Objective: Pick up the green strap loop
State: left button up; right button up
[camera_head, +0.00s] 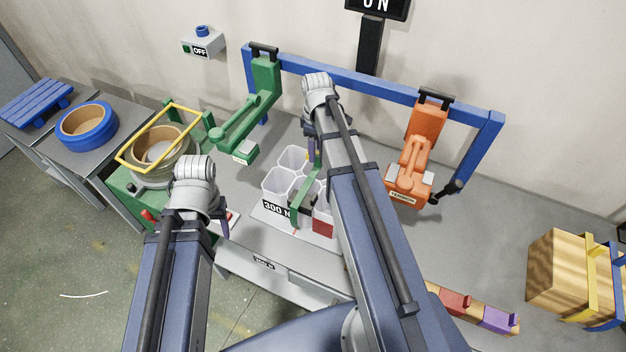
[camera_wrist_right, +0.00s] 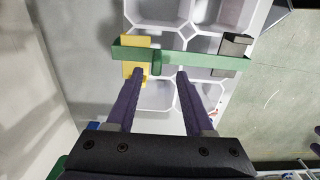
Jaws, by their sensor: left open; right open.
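The green strap loop (camera_head: 310,183) lies as a narrow band across the white honeycomb tray (camera_head: 272,186). In the right wrist view the strap (camera_wrist_right: 200,58) runs from a yellow block (camera_wrist_right: 135,68) to a black clip (camera_wrist_right: 233,50), with a short green tab (camera_wrist_right: 157,63) hanging from it. My right gripper (camera_wrist_right: 160,73) is open, its fingertips just short of the strap in that view, the tab between their lines. I cannot tell if they touch. In the head view this gripper (camera_head: 313,145) is partly hidden by its arm. My left gripper (camera_head: 220,222) is open near the bench's front edge, apart from the strap.
A blue frame (camera_head: 350,82) stands behind, with a green arm device (camera_head: 245,115) and an orange one (camera_head: 418,150). A drum with a yellow ring (camera_head: 150,138) is at left. A wooden crate (camera_head: 565,275) is at right.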

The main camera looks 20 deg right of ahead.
aim_at(318, 156)
jog(key=f+b, duration=0.5)
jog(key=shift+d+f, duration=0.15)
jog(key=shift+d, duration=0.2)
jog(key=shift+c, duration=0.3)
grip_shut()
dwell(0.9)
